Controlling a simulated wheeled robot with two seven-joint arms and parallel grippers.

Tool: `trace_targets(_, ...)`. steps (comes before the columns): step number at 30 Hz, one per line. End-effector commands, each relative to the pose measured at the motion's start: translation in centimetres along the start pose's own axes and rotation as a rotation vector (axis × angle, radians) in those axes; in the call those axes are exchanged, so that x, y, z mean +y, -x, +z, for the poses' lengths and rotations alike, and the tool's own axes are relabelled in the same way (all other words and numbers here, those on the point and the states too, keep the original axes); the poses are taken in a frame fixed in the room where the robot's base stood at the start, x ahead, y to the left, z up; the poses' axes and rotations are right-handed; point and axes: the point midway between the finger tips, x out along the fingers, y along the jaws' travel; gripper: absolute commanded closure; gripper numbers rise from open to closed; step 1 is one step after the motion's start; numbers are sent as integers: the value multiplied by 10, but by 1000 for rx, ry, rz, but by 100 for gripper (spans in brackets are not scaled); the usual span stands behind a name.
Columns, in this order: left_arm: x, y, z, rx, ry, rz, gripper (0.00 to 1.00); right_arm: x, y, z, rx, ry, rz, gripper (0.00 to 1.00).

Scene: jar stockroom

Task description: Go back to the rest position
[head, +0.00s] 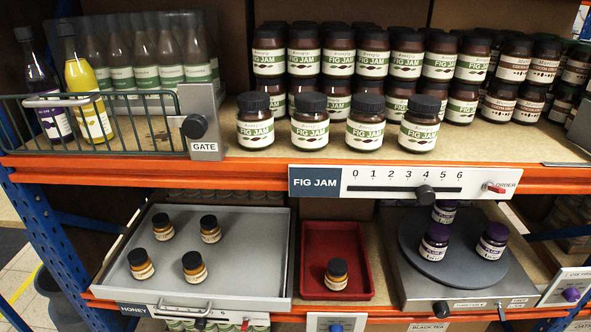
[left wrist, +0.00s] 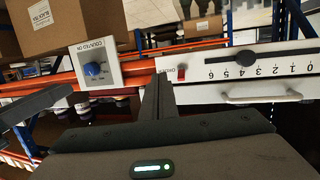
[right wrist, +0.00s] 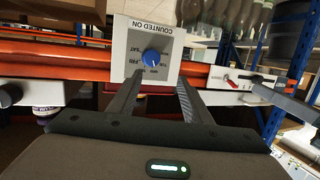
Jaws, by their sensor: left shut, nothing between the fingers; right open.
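Neither of my grippers shows in the head view. In the left wrist view my left gripper (left wrist: 158,82) has its fingers together with nothing between them. Behind it are a white panel with a number scale and slider (left wrist: 246,60) and a blue knob panel (left wrist: 95,70), seen upside down. In the right wrist view my right gripper (right wrist: 157,90) is open and empty. Its fingers point toward another upside-down panel marked COUNTED ON with a blue knob (right wrist: 151,57); I cannot tell whether they touch it.
The upper shelf (head: 270,162) holds fig jam jars and a wire gate (head: 100,120). Below are a grey tray (head: 245,225) with several jars, a red tray (head: 350,237) with one, and a grey turntable (head: 450,265) with purple-lidded jars. The orange beams stick out in front.

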Motion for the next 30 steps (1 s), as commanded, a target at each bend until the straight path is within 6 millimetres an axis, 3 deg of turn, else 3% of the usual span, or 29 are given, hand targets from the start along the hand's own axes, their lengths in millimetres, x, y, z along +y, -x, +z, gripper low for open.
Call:
trace_targets(6,-8,56,100,-423,18,-23,100,8,56,100,-423,-18,23,55)
trace_targets(12,-10,129,174,-739,38,-38,100,10,128,174,-738,-38,38,55)
trace_targets(18,-11,169,206,-882,48,-45,100,11,169,206,-881,-48,45,55)
trace_targets(30,-11,173,211,-897,49,-45,100,11,173,211,-896,-49,45,55)
